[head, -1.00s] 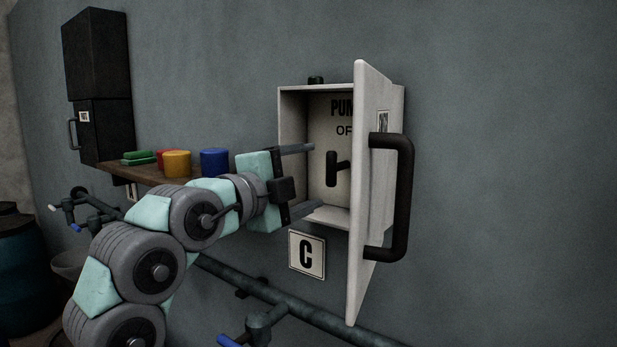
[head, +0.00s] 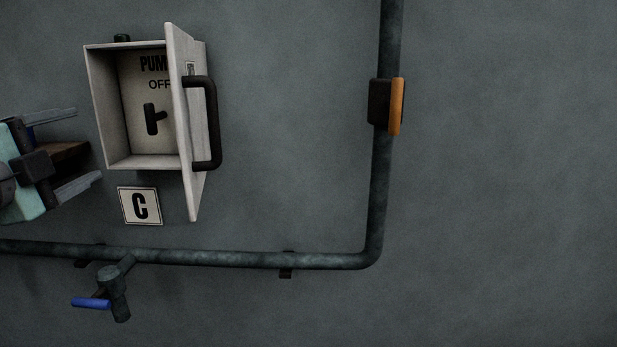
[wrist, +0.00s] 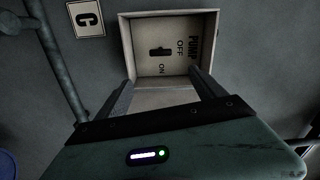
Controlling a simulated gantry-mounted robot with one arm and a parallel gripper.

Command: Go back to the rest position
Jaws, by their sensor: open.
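My gripper (head: 83,150) is at the left edge of the head view, open and empty, with its two fingers apart. It is left of the white wall box (head: 143,163), clear of it. The box door (head: 188,130) stands open, with a dark handle (head: 214,122). Inside is a black switch knob (head: 153,118), below the words PUMP and OFF. In the wrist view the box (wrist: 126,45) lies beyond the two spread fingers (wrist: 162,97), and its panel shows OFF and ON around the knob (wrist: 160,51).
A sign C (head: 140,206) hangs under the box. A pipe (head: 200,257) runs along the wall and bends upward at right, carrying an orange-and-black fitting (head: 394,106). A valve with a blue lever (head: 91,303) sits low at left. The wall at right is bare.

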